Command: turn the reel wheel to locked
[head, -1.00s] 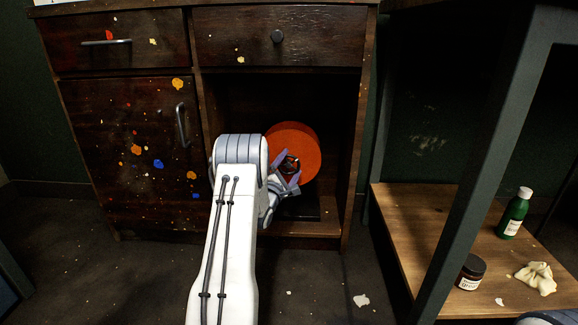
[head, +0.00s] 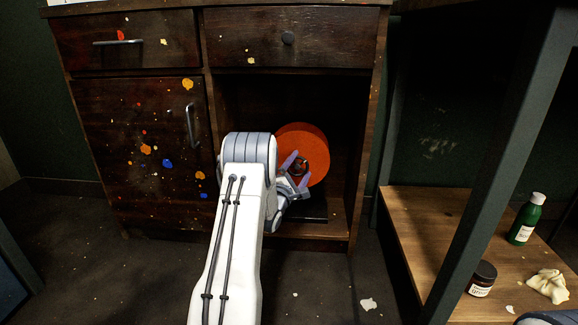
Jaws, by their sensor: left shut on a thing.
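The orange reel wheel (head: 312,142) stands upright in the open compartment of the dark wooden cabinet, on a black base (head: 312,211). My left gripper (head: 296,168) reaches in from the front left, its fingers at the dark hub in the middle of the wheel. It is shut on the hub. My forearm and wrist cover the wheel's lower left side. I see no lock mark, so how far the wheel is turned does not show. My right gripper is not in view; only a bit of my right arm shows at the bottom right edge.
The cabinet (head: 150,190) has drawers above and a closed door at left. At right a wooden shelf (head: 425,225) with a dark post holds a green bottle (head: 526,219), a dark jar (head: 482,278) and a cream cloth (head: 547,286). Compartment walls stand close around my left gripper.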

